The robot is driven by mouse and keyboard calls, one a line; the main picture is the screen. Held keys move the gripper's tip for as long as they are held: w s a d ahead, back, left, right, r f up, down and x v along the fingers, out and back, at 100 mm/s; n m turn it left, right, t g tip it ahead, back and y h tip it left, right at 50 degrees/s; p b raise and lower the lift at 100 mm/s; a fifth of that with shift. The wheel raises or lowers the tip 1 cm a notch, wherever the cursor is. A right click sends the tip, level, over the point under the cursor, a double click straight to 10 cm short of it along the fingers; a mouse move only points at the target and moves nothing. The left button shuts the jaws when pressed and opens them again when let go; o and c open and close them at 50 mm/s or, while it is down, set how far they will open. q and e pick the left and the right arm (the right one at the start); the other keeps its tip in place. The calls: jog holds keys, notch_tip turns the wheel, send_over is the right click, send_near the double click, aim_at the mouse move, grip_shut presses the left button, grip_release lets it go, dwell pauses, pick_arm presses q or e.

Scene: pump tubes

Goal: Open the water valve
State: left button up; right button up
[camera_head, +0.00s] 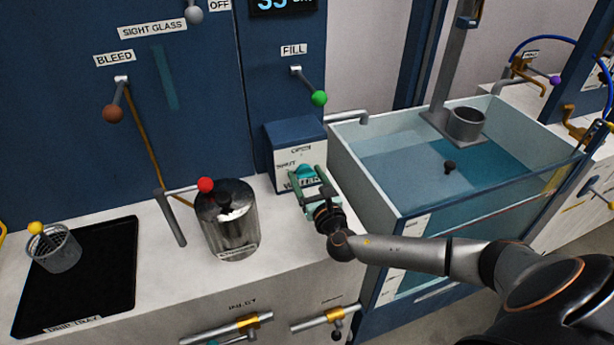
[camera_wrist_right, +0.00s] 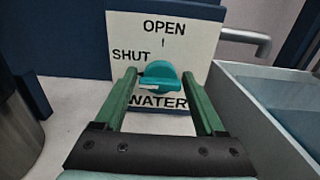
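The water valve has a teal handle (camera_head: 304,172) on a white plate (camera_head: 287,163) fixed to a blue box, marked OPEN at the top, SHUT at the left and WATER below. In the right wrist view the handle (camera_wrist_right: 160,77) is a rounded knob with a bar that slants towards the lower left. My right gripper (camera_head: 306,176) is at the valve. Its two green fingers (camera_wrist_right: 160,80) are apart, one on each side of the handle. I cannot tell whether they touch it. My left gripper is not in view.
A glass-sided water tank (camera_head: 395,205) stands right of the valve. A metal canister (camera_head: 228,225) stands left of it on the counter. A black drip tray (camera_head: 90,285) with a mesh cup (camera_head: 55,250) lies further left. FILL and BLEED levers are on the blue panel above.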

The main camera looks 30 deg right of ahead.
jog(key=c, duration=1)
jog(key=shift+c, duration=0.2)
